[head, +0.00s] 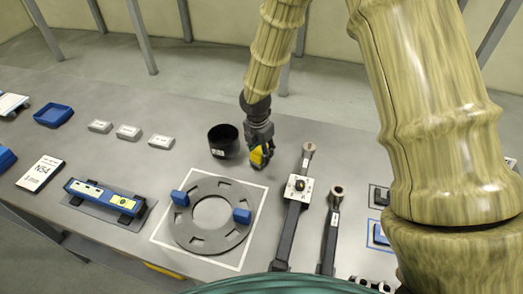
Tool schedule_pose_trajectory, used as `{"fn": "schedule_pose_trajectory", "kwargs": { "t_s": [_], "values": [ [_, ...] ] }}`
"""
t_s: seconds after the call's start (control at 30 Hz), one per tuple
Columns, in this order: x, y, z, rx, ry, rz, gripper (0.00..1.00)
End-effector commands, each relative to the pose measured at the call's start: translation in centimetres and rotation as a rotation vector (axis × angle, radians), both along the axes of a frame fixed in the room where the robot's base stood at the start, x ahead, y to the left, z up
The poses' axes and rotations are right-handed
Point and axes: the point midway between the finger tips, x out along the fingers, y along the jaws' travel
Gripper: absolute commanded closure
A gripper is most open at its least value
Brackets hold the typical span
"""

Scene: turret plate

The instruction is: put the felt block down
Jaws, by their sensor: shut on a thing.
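My gripper (262,153) points down above the grey table, just right of a black cup. It is shut on a small yellow-and-dark piece, which I take to be the felt block (257,158). The fingers hide part of the piece. It looks close to the table, but I cannot tell if it touches. The grey turret plate (196,238), a flat ring with slots, lies inside a white outlined square in front of the gripper. Blue blocks stand on its left (180,198) and right (241,215) sides.
The black cup (223,140) stands close left of my gripper. Long dark tools (291,225) lie to the right. A blue-and-yellow level (105,195), a white card (40,174), small labelled blocks (129,132) and a blue tray (53,115) are left. Table is bare between cup and plate.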

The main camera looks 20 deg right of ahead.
Motion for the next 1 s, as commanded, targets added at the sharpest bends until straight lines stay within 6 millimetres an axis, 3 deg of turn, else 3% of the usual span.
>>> {"fn": "schedule_pose_trajectory", "kwargs": {
  "t_s": [0.2, 0.63, 0.67, 0.77, 1.0],
  "values": [
    [0.0, 0.0, -1.3, -0.001, 0.0, 0.001, 0.93],
    [0.0, 0.0, -1.7, -0.001, 0.0, 0.001, 0.93],
    [0.0, 0.0, -1.7, -0.001, 0.0, 0.001, 0.59],
    [0.0, 0.0, -1.7, -0.001, -0.001, 0.0, 0.42],
    [0.0, 0.0, -1.7, -0.001, -0.001, 0.0, 0.42]
  ]
}}
